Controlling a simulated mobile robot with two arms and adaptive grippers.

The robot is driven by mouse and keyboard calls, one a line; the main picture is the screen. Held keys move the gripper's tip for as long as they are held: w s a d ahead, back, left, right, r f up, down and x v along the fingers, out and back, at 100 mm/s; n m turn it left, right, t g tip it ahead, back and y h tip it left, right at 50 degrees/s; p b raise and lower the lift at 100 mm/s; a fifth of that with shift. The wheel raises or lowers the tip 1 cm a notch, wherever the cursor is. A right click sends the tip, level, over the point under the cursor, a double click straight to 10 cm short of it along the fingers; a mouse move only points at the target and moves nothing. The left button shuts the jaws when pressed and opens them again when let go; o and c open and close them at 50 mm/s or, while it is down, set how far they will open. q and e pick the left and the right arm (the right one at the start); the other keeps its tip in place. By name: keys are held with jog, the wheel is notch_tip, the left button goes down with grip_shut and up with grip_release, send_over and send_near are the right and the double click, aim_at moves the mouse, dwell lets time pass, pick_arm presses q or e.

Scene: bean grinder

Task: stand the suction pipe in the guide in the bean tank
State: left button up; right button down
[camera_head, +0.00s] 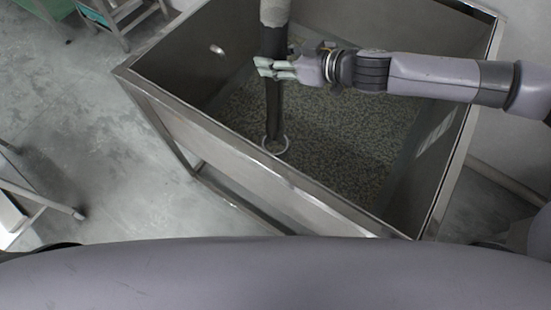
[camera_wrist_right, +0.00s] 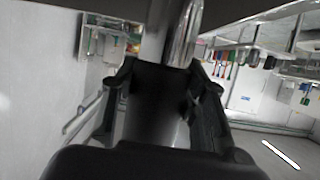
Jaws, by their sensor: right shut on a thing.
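The suction pipe (camera_head: 274,42) is dark with a lighter grey upper part, and it stands close to upright over the bean tank (camera_head: 262,180). My right gripper (camera_head: 268,67) is shut on the pipe in the head view. In the right wrist view the dark pipe (camera_wrist_right: 160,95) fills the space between the fingers. The guide (camera_head: 275,146) is a pale ring low in the tank, above the beans. The pipe's lower end shows at the ring; I cannot tell whether it is inside it or just above it. My left gripper is not in view.
The tank has raised metal walls with a rim around the pipe and my right arm. Beans (camera_head: 335,135) cover its floor. A green-topped metal stand (camera_head: 110,10) is at the upper left. The grey floor (camera_head: 80,110) left of the tank is largely clear.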

aim_at(282, 127)
notch_tip(282, 127, down, 22)
jog(key=b, duration=0.4)
jog(key=shift+f, duration=0.2)
jog(key=shift+f+b, duration=0.9)
jog(key=shift+f, duration=1.75)
jog(key=c, duration=0.9)
grip_release()
jog(key=shift+f, duration=0.15)
jog(key=shift+c, duration=0.2)
jog(key=shift+r, duration=0.3)
jog(key=p+v, duration=0.7)
jog(key=v, duration=0.5)
